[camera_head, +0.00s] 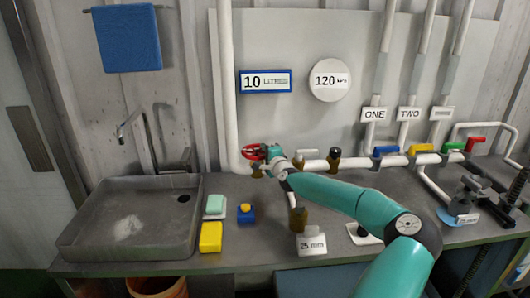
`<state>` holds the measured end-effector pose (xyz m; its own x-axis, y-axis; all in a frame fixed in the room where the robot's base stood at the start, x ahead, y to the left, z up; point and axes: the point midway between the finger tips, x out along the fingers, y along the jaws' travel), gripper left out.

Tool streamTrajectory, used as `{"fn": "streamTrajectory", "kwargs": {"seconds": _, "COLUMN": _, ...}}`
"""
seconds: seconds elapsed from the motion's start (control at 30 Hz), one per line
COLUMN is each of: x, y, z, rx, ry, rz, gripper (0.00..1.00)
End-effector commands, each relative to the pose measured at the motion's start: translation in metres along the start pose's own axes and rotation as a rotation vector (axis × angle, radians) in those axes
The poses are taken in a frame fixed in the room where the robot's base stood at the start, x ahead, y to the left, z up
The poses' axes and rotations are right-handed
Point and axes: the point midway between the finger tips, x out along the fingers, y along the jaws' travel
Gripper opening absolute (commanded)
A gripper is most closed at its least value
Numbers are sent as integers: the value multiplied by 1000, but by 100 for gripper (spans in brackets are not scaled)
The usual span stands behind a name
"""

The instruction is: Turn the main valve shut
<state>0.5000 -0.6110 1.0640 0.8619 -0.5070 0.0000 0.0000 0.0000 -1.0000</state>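A red round handwheel (251,153), which looks like the main valve, sits on the white pipe just right of the foot of the tall vertical white pipe (227,90). My teal arm reaches in from the lower right. My gripper (265,153) is at the right side of the red wheel, overlapping it in the picture. The fingers are too small and partly hidden to tell whether they are open or shut, or whether they touch the wheel.
A horizontal white pipe with brass fittings runs along the bench back to blue (386,150), yellow (420,148), green (454,146) and red (476,143) handles. A grey sink (80,225) is at left. Sponges (211,237) and a "25 mm" sign (311,245) stand near the front edge.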

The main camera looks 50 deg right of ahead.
Motion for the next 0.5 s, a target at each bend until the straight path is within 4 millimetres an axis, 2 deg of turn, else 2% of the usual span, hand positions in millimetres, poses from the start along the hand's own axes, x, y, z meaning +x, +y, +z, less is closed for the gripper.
{"fn": "streamTrajectory", "kwargs": {"seconds": 0.5, "x": -3, "y": -1, "z": 2, "rx": -5, "ry": 86, "rz": 1, "gripper": 0}}
